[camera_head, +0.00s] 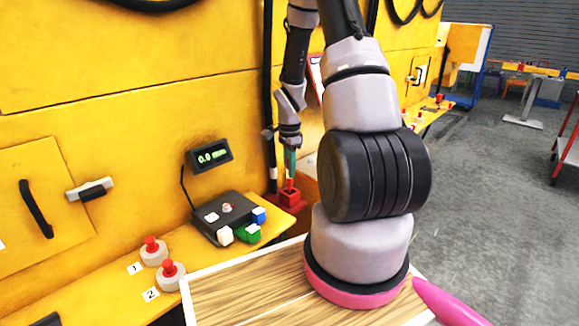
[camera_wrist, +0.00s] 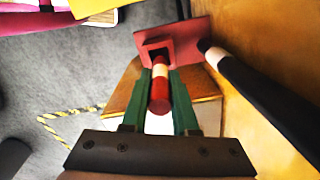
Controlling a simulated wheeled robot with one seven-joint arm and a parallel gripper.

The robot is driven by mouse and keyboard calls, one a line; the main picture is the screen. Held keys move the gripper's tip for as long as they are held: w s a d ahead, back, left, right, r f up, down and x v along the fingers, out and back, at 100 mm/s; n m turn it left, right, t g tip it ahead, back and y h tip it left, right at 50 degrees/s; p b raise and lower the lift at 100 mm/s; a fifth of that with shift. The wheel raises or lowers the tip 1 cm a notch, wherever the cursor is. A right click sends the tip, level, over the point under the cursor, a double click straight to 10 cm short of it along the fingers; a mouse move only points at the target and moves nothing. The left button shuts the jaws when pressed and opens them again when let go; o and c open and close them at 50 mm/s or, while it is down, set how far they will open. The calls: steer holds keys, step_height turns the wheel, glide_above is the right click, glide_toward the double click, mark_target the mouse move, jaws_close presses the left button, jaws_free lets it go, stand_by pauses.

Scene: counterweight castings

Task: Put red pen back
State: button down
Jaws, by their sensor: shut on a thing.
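The red pen (camera_wrist: 160,97), with a white band, is between the green fingers of my gripper (camera_wrist: 160,76) in the wrist view. My gripper is shut on it. The pen's far end points into the square opening of a red holder (camera_wrist: 187,40); how deep it sits is hidden. The pen is too small there to make out clearly.
A black control box (camera_head: 222,217) with coloured buttons and a small display (camera_head: 209,155) are left of the holder. Two red push-buttons (camera_head: 151,250) stand on the ledge. A black post (camera_wrist: 255,90) rises close beside the holder, along the yellow wall.

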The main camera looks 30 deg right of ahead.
mark_target(290, 186)
steer(key=shift+f, duration=1.75)
steer(key=shift+f, duration=0.45)
stand_by(0.4)
steer(key=c, duration=0.6)
jaws_free()
steer(key=shift+r, duration=8.85)
